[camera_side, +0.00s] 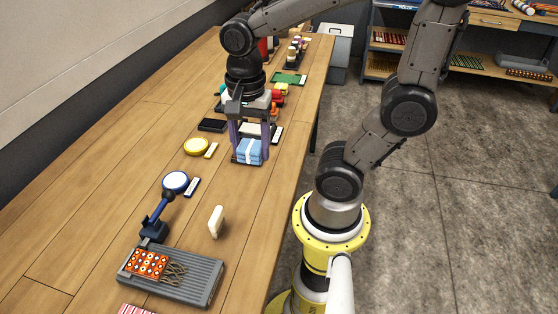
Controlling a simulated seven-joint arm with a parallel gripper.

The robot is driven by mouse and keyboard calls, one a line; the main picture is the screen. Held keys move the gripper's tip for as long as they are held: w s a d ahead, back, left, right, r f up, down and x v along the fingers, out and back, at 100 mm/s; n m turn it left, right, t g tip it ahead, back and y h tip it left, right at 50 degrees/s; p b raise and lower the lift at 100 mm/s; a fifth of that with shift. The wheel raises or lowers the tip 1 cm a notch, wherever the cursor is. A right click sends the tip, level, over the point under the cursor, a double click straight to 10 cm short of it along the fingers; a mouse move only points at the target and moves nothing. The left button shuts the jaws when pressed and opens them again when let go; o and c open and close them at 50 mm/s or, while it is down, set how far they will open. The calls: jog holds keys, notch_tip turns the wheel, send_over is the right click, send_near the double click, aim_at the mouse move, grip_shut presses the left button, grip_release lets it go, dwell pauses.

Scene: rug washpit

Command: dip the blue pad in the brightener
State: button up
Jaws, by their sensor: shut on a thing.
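A light blue pad (248,153) with a paler band sits between the two fingers of my gripper (250,148), near the middle of the table. My gripper points down and is shut on the pad. The pad is low, at a dark flat base; I cannot tell whether it rests on it or hangs just above. A yellow round dish (196,146) and a round dish with a blue-white top (176,181) stand to the left, each with a small label beside it. I cannot read which holds the brightener.
A grey ribbed tray (190,281) with an orange patterned rug piece (147,263) lies at the front. A cream block (216,222) stands upright on the table. A dark flat box (212,125) and several coloured items lie behind. The table's right edge is near my gripper.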

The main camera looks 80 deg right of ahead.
jog(key=w+r, duration=0.2)
jog(key=w, duration=0.8)
send_over(175, 180)
notch_tip(175, 180, down, 9)
jog(key=shift+w+d+f, duration=0.1)
jog(key=shift+f, duration=3.2)
jog(key=shift+f, duration=0.65)
notch_tip(175, 180, up, 7)
jog(key=shift+r, duration=0.1)
